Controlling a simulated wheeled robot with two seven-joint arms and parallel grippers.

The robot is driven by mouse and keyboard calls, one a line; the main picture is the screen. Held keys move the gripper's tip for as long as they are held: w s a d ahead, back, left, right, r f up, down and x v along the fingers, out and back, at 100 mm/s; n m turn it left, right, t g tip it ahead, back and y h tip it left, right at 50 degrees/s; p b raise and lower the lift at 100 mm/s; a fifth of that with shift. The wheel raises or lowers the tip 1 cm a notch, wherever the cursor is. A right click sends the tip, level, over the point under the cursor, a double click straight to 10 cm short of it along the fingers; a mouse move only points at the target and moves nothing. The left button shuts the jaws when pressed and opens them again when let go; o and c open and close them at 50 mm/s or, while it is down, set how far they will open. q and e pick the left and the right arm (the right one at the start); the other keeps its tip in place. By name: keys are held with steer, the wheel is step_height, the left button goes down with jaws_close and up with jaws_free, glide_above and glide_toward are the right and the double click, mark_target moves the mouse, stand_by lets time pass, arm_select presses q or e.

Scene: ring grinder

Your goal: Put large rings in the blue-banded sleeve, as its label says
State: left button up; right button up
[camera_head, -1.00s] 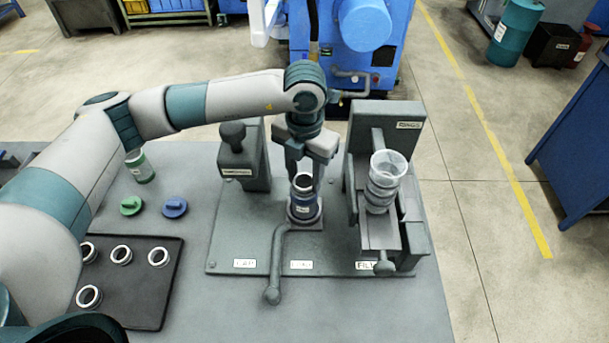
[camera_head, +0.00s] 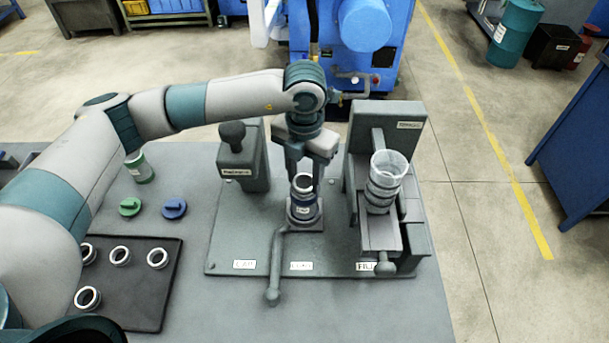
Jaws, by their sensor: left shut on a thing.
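My left gripper (camera_head: 304,172) points down at the middle station of the grey fixture, shut on a silver ring (camera_head: 303,183). The ring is level, directly over the blue-banded sleeve (camera_head: 302,211), which stands upright in the station. How far the ring sits in the sleeve's mouth is hard to tell. More silver rings lie on the dark tray (camera_head: 145,308), one (camera_head: 158,258) near its right edge and another (camera_head: 88,298) at its front left. A green-banded sleeve (camera_head: 140,168) stands behind the caps. The sleeve label is too small to read. My right gripper is out of view.
A blue cap (camera_head: 174,208) and a green cap (camera_head: 130,206) lie on the table. The fixture (camera_head: 225,255) has a lever handle (camera_head: 273,270) in front, a dark post (camera_head: 243,160) left, and a fill station right holding clear stacked cups (camera_head: 388,165). The table's front middle is clear.

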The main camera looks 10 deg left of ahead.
arm_select(q)
steer(key=shift+b, duration=0.3)
stand_by(0.5)
steer(key=o, duration=1.8)
steer(key=shift+r, duration=0.1)
steer(key=shift+r+p, duration=1)
steer(key=shift+r, duration=2.4)
steer(key=shift+s, duration=0.1)
